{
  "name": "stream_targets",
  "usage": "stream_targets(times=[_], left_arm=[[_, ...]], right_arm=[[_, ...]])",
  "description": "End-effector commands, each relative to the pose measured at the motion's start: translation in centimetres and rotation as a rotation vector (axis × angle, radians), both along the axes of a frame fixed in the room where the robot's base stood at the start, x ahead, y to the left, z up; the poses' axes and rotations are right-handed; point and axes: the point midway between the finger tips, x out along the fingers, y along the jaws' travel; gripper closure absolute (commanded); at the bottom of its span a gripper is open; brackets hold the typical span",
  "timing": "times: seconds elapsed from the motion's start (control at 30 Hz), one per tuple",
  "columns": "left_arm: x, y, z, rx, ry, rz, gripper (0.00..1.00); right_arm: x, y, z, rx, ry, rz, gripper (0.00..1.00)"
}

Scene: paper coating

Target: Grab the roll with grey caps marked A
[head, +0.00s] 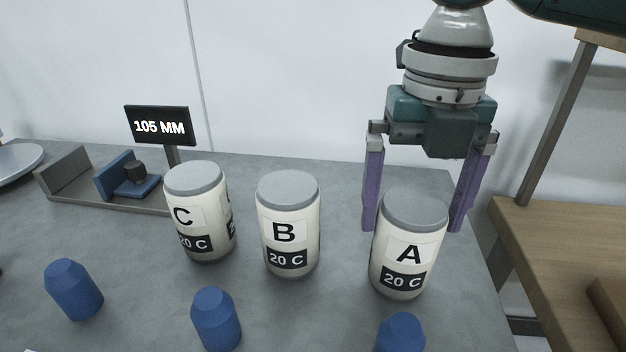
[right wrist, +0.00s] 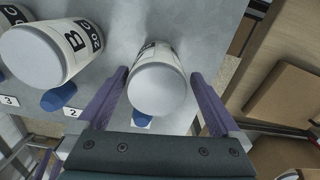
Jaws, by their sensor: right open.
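The roll marked A (head: 406,252) is white with a grey cap and a "20 C" label. It stands upright on the grey table at the right of the head view. My right gripper (head: 412,226) is open, pointing down, with one purple finger on each side of roll A and partly behind it. In the right wrist view the roll A (right wrist: 158,82) shows its grey cap between the two fingers (right wrist: 160,100), with a gap on both sides. Its lower part is mostly hidden there.
Roll B (head: 288,225) and roll C (head: 200,212) stand upright to the left of A. Several blue pegs (head: 213,318) stand in front. A "105 MM" display (head: 160,126) and a measuring fixture (head: 105,203) are at the back left. A wooden shelf (head: 560,235) is beyond the table's right edge.

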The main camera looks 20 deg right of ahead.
Motion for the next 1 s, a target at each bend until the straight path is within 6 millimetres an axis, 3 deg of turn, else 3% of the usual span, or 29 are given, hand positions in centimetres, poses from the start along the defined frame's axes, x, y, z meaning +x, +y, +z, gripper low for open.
stream_targets(times=[0.2,0.53,1.0], left_arm=[[0.0,0.1,-0.2,0.002,0.001,0.0,0.5],[0.0,0.3,-0.2,0.011,0.0,-0.005,0.5],[0.0,0.4,-0.2,0.013,-0.001,-0.005,0.5]], right_arm=[[-0.5,0.4,-3.5,-0.001,0.004,0.0,0.0],[-0.5,0.4,-4.2,-0.001,0.0,0.002,0.01],[-0.4,0.4,-4.1,-0.001,0.0,0.001,0.54]])
